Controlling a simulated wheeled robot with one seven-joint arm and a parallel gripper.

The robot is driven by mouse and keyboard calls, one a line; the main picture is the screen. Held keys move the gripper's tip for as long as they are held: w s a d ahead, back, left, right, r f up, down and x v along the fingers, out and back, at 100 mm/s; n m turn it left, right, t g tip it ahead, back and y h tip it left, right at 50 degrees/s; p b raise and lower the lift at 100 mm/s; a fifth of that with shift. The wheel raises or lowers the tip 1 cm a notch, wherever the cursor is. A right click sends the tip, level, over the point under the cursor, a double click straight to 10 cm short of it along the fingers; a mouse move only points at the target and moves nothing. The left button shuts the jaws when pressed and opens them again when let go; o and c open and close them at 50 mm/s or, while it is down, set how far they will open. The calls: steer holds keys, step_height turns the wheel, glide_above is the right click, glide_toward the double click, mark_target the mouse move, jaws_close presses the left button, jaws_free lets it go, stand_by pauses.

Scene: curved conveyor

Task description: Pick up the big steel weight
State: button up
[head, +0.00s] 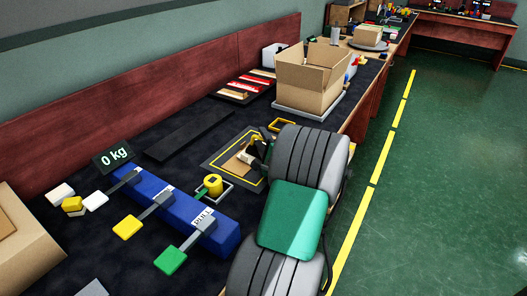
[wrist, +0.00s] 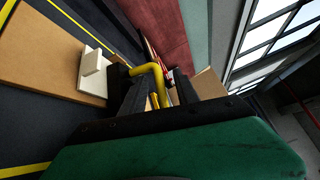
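My gripper (wrist: 160,90) is low over the bench, its two dark fingers apart in the wrist view. A bent yellow bar (wrist: 153,70) shows between and beyond the fingertips; I cannot tell if they touch it. In the head view my gripper (head: 260,152) is partly hidden by my arm, over a yellow-outlined mat (head: 222,152). I cannot pick out a big steel weight for certain. A yellow cylinder (head: 213,184) stands in a small square frame left of my arm. A small grey cylinder (head: 336,35) stands far back.
An open carton (head: 305,82) stands behind my gripper. A red back wall (head: 130,100) runs along the bench. The green floor at right is clear.

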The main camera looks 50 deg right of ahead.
steer(key=shift+s, duration=0.1)
jaws_close()
stand_by(1.2)
steer(key=shift+r, duration=0.15)
